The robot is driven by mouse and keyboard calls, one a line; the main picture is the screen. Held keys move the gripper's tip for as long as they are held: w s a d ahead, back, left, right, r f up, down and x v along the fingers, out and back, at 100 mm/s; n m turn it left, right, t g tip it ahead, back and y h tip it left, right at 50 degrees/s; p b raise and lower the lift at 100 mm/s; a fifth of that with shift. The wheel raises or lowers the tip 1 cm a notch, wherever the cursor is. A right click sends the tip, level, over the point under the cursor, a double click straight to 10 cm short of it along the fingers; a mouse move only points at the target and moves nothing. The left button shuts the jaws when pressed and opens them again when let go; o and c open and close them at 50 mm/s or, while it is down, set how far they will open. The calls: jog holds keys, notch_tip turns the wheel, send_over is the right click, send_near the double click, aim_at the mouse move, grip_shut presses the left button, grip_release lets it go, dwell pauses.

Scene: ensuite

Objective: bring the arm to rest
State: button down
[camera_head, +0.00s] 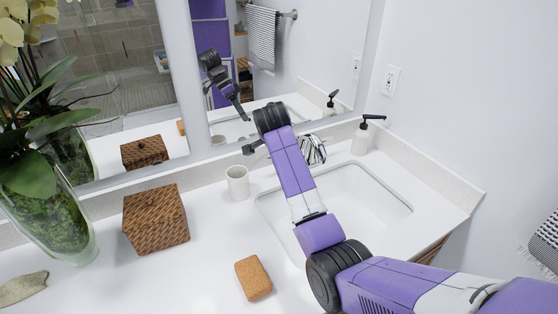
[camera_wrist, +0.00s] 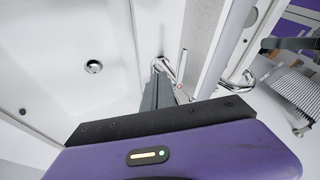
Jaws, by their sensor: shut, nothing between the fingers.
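My purple and black arm (camera_head: 294,170) reaches from the lower right across the sink toward the mirror. In the wrist view my gripper (camera_wrist: 157,70) shows as narrow grey fingers, shut with nothing held. The chrome faucet (camera_wrist: 166,66) appears near the fingertips there; I cannot tell whether they touch. In the head view the faucet (camera_head: 313,149) is partly hidden behind my arm.
The white sink (camera_head: 372,200) lies under and right of my arm. A soap dispenser (camera_head: 366,135) stands behind it. A wicker box (camera_head: 156,219), a cork block (camera_head: 253,278) and a glass vase (camera_head: 66,230) with orchids stand on the counter. The mirror (camera_head: 300,60) is close behind.

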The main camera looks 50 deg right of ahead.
jog(key=b+v, duration=0.1)
jog(key=v, duration=0.6)
jog(key=shift+a, duration=0.2)
jog(key=shift+w+r, duration=0.1)
jog(key=w+r+n+t+h, duration=0.2)
jog(key=w+r+n+t, duration=0.4)
jog(key=t, duration=0.1)
jog(key=s+a+f+n+t+y, duration=0.1)
jog(key=s+a+f+n+t, duration=0.3)
jog(key=a, duration=0.4)
jog(key=s+a+f+n+t+y, duration=0.1)
jog(key=s+a+f+n+t, duration=0.15)
jog(key=s+a+n, duration=0.45)
jog(key=s+a+f+n+y, duration=0.1)
jog(key=s+a, duration=0.4)
jog(key=s, duration=0.7)
jog(key=s+a+f+n+g+y, duration=0.1)
jog(key=s+a+f+y, duration=0.2)
jog(key=s+a, duration=0.3)
jog(key=s+a+f+n+g+y, duration=0.1)
jog(key=s+a, duration=0.5)
jog(key=s, duration=1.1)
jog(key=shift+s+f+n+y, duration=0.3)
jog(key=shift+s+f+y, duration=0.1)
jog(key=shift+f, duration=0.35)
